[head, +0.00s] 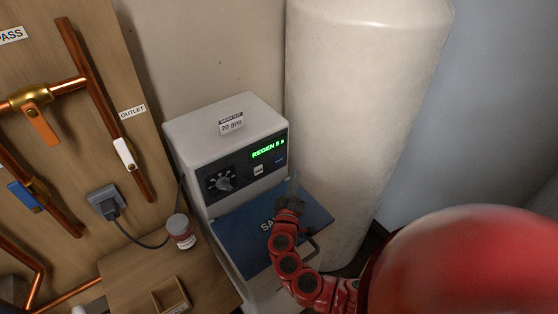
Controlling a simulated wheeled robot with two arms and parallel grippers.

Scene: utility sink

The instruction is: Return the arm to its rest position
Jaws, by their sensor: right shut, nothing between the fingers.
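My right arm, red with dark joints, comes in from the lower right. Its gripper (293,190) is over the blue lid (245,232) at the front of a white control unit (215,135). The gripper looks narrow and shut, with nothing seen in it. It is close below the unit's front panel; whether it touches the lid or panel cannot be told. The panel has a dial (222,182), small buttons and a green display (268,149) reading "REGEN" with further small characters. The arm covers part of the lid's lettering. My left gripper is not in view.
A tall white tank (350,110) stands right behind the unit. At left, a wooden board carries copper pipes (85,90), an orange lever (42,126), a white lever (124,153), a blue lever (24,195) and a plug (105,202). A small jar (180,232) stands on a wooden ledge.

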